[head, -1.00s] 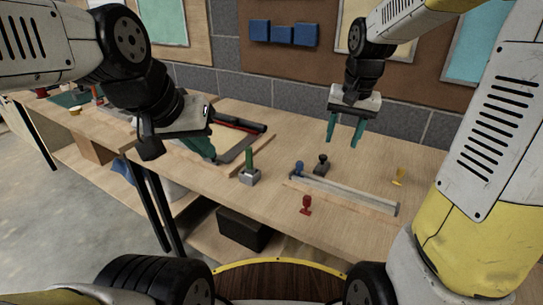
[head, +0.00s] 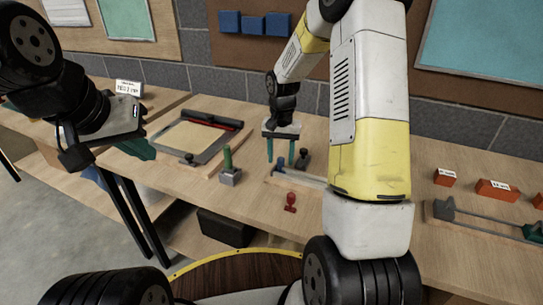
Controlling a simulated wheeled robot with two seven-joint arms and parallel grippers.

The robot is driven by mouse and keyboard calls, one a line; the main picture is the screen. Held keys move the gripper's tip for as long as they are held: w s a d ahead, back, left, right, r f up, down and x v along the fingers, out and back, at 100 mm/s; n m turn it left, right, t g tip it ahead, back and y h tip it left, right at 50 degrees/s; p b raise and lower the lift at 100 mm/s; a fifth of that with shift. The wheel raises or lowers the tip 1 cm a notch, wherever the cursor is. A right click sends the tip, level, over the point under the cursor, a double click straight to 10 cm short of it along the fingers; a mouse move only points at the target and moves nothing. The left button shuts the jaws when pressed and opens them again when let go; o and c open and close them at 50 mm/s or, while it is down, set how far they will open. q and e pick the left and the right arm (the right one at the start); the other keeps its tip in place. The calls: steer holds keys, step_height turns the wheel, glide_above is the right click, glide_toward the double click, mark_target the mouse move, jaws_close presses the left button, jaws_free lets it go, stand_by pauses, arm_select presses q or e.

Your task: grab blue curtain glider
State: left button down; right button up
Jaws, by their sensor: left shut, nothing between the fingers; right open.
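The blue curtain glider (head: 280,163) is a small blue piece at the left end of the rail on the wooden bench. My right gripper (head: 281,153) is open, with its two teal fingers pointing down over the blue glider, one on each side of it in the picture. I cannot tell whether the fingers touch it or how high they are. A black glider (head: 303,158) stands just right of the fingers. A red glider (head: 290,202) stands in front, closer to the bench edge. My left gripper (head: 140,149) is shut and empty at the left, above the bench.
A green-handled tool on a metal block (head: 230,175) stands left of the gliders. A framed screen (head: 195,136) lies behind it. My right arm hides part of the rail (head: 310,179). Orange labelled blocks (head: 497,189) and another rail (head: 480,220) lie at the right.

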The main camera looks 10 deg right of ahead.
steer(key=shift+f, duration=0.6)
jaws_close()
